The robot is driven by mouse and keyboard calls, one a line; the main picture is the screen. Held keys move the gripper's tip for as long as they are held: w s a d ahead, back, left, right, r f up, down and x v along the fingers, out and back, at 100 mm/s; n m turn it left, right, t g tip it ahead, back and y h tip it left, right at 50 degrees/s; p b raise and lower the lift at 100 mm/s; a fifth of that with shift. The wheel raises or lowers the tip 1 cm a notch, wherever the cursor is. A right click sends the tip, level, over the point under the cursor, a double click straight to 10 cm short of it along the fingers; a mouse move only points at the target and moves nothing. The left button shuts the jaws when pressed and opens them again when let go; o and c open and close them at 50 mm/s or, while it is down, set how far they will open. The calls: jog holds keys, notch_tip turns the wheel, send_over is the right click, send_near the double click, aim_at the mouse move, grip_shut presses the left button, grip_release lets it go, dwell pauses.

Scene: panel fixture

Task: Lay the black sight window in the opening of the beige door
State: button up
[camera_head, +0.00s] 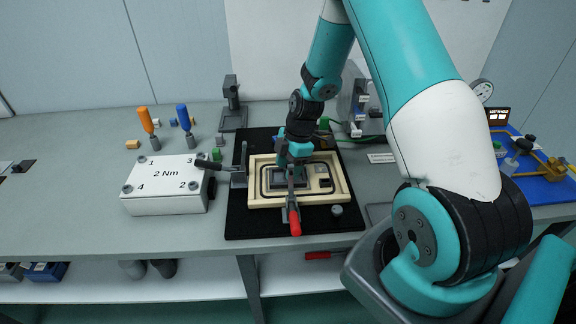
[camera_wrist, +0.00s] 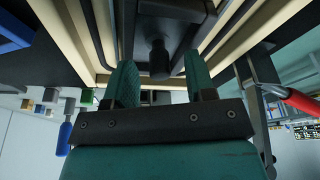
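The beige door (camera_head: 342,181) lies flat on a black mat (camera_head: 242,222), with a dark seal line running round its face. The black sight window (camera_head: 284,181) shows as a dark rectangle at the door's opening, partly hidden under my gripper (camera_head: 291,165). In the wrist view, the window (camera_wrist: 182,14) has a dark round knob (camera_wrist: 160,58) standing between the two teal fingers of my gripper (camera_wrist: 160,82). Gaps show on both sides of the knob, so the fingers are apart. I cannot tell whether the window sits fully flush.
A red-handled clamp (camera_head: 294,220) stands at the door's front edge, and a grey clamp (camera_head: 238,178) at its left. A white 2 Nm box (camera_head: 165,203) is to the left, with orange (camera_head: 146,120) and blue (camera_head: 183,116) drivers behind. The bench front-left is clear.

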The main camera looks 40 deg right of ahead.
jog(key=w+b+v, duration=0.1)
jog(key=v, duration=1.6)
jog(key=shift+s+r, duration=0.25)
jog(key=shift+s, duration=0.25)
jog(key=s+a+r+m, duration=0.1)
jog(key=a+r, duration=0.1)
jog(key=a, duration=0.4)
jog(key=s+a+r+m, duration=0.1)
jog(key=s+a+r, duration=0.1)
jog(key=a, duration=0.3)
jog(key=s+a+r+m, duration=0.2)
jog(key=s+a+m, duration=0.1)
jog(key=s+a, duration=0.5)
jog(key=s+a+r+m+y, duration=0.1)
jog(key=s+a+r+m, duration=0.1)
jog(key=s+a, duration=0.6)
jog(key=shift+s+a+m+g, duration=0.2)
jog(key=shift+s+m+g, duration=0.1)
jog(key=shift+s+m, duration=0.75)
